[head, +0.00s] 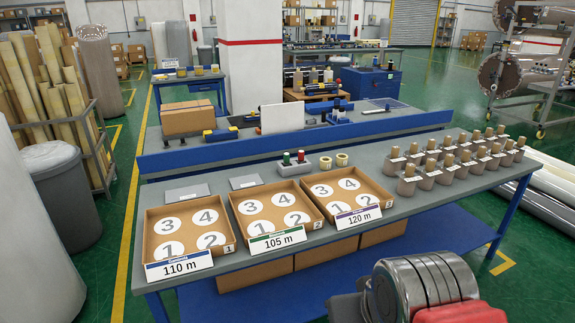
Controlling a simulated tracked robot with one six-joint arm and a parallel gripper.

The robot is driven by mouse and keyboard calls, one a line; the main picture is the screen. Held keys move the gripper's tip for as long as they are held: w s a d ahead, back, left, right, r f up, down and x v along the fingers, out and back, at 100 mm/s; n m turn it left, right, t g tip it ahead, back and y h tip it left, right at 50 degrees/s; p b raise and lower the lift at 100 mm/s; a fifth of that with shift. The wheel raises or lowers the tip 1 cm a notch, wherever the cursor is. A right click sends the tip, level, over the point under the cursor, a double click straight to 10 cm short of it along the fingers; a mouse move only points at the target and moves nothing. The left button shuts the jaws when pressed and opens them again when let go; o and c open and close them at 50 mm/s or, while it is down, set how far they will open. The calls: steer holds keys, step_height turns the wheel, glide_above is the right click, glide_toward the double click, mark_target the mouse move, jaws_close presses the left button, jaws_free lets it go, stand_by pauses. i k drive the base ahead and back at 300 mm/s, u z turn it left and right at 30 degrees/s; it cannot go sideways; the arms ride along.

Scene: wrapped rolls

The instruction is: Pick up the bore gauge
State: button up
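I cannot pick out a bore gauge with certainty in the head view. A small grey holder (295,168) on the near bench (370,180) carries a red-topped piece (301,156) and a green-topped piece (286,158), too small to identify. A blue-and-yellow tool (220,134) and a blue device (338,113) sit on the bench behind; I cannot tell what they are. A silver ribbed, red-ended part of my arm fills the lower right. The fingertips of my gripper do not show.
Three shallow cardboard trays (236,253) with numbered circles stand along the bench front, labelled 110 m, 105 m and 120 m. Several small wrapped rolls (409,180) stand in rows at right. A blue rail (300,138) divides the benches.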

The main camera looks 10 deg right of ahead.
mark_target(286, 156)
steer(key=u, duration=4.1)
steer(key=k, duration=0.7)
steer(key=u, duration=0.1)
